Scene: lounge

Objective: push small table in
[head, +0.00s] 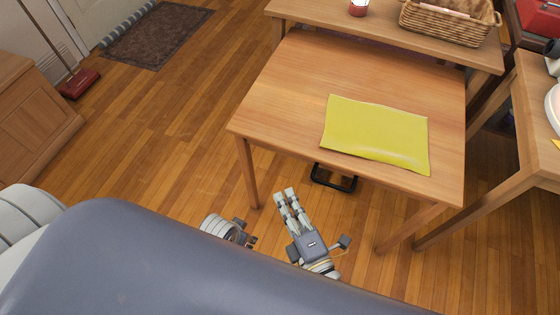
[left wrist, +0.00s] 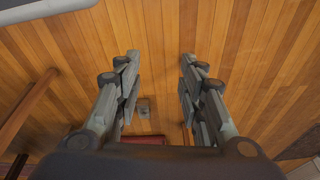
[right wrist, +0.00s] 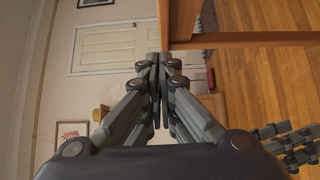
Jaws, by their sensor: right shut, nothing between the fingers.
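The small wooden table (head: 285,105) stands in the middle of the head view, with a yellow mat (head: 375,135) lying on it. Its back edge meets a longer wooden table (head: 335,14). My right gripper (head: 284,196) is shut and empty, in front of the small table's near edge, right of its near left leg (head: 248,172). In the right wrist view its fingertips overlap the table's edge (right wrist: 183,22); I cannot tell whether they touch. My left gripper (head: 250,238) is lower and left, partly hidden. The left wrist view shows its fingers (left wrist: 160,75) apart over the floor.
A basket (head: 448,22) and a red-labelled jar (head: 357,8) stand on the longer table. Another wooden table (head: 530,120) is close on the right. A black-framed object (head: 334,178) lies under the small table. The floor (head: 160,130) at left is clear.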

